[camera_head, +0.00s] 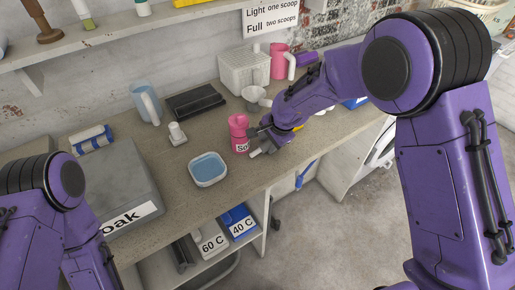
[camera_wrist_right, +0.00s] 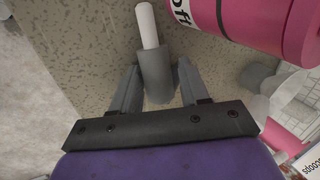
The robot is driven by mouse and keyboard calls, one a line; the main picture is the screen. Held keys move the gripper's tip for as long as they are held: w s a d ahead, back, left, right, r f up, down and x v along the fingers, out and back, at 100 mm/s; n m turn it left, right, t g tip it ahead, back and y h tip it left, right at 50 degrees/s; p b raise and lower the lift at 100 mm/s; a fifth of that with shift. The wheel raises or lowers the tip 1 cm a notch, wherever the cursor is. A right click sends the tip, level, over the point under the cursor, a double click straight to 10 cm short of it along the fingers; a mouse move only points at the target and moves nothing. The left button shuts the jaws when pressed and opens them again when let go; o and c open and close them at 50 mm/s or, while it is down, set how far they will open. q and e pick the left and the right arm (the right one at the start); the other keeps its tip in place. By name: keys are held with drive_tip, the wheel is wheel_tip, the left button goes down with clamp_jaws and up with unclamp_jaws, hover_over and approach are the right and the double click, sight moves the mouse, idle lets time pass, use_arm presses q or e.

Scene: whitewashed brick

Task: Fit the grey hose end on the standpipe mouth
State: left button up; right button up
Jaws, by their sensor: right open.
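In the right wrist view a grey cylindrical end (camera_wrist_right: 157,75) with a narrower white tube (camera_wrist_right: 147,24) lies over the speckled counter. I take it for the grey hose end. My right gripper (camera_wrist_right: 155,85) is open, its two fingers on either side of the grey part, with small gaps visible. In the head view the white piece (camera_head: 255,153) shows by my right gripper (camera_head: 257,140), near the counter's front edge. I cannot pick out the standpipe mouth in either view. My left arm enters at lower left, but its gripper is out of view.
A pink bottle (camera_head: 239,134) stands right beside my right gripper. A blue-filled tray (camera_head: 208,182) sits on the counter (camera_head: 172,205) left of it. A grey box (camera_head: 108,192) is farther left. A white basket (camera_head: 243,68) and pink jug (camera_head: 278,61) stand behind. Labelled bins sit below.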

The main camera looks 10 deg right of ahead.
drive_tip(key=shift+s+r, duration=0.15)
drive_tip(key=shift+s, duration=0.3)
drive_tip(key=shift+c, duration=1.2)
clamp_jaws()
